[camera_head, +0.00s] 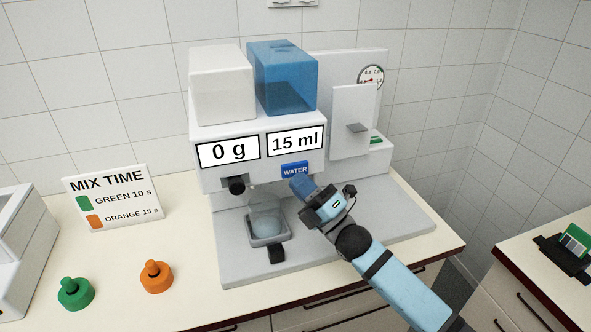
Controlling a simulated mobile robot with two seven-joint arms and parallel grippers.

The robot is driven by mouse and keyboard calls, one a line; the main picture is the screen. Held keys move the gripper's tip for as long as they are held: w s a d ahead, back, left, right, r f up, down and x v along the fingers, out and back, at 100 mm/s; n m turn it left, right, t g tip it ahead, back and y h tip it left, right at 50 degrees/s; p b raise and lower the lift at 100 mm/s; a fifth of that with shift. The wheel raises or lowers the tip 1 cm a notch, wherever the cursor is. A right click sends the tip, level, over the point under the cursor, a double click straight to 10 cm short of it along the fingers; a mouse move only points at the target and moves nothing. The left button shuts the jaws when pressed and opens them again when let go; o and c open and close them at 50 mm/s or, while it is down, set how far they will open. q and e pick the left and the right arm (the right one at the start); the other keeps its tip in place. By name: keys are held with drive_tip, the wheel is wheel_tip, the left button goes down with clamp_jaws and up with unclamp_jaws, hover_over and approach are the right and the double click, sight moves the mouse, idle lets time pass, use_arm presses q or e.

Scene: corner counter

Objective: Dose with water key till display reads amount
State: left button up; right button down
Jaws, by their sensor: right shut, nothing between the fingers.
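The dosing machine (215,179) stands on the corner counter with a white tank and a blue tank (287,80) on top. Its left display (228,151) reads 0 g and its right display (296,142) reads 15 ml. The blue water key (294,170), labelled WATER, is below the right display. My right gripper (301,185) is shut and empty, its tip just below the key; I cannot tell whether they touch. A clear cup (267,225) with a dark handle sits under the spouts, with something pale blue inside. My left gripper is out of view.
A sign (112,197) reads MIX TIME, GREEN 10 s, ORANGE 15 s. A green knobbed piece (75,293) and an orange one (156,277) stand at the front left. A white box (22,245) is at the left edge. A round gauge (371,77) is behind the machine.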

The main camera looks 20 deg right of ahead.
drive_tip(key=s+p, duration=0.1)
drive_tip(key=s, duration=0.4)
drive_tip(key=shift+d, duration=0.1)
idle(0.3)
idle(0.4)
drive_tip(key=s+d+f+m+g+h+p, duration=0.3)
drive_tip(key=s+f+m+g+h+p, duration=0.3)
drive_tip(key=s+f+m, duration=1.6)
wheel_tip(320, 180, down, 4)
drive_tip(key=m+g+h, duration=0.1)
drive_tip(key=g+h, duration=0.2)
drive_tip(key=h, duration=0.2)
drive_tip(key=shift+s+d+f+m, duration=0.15)
drive_tip(key=shift+s+m, duration=0.15)
idle(1.2)
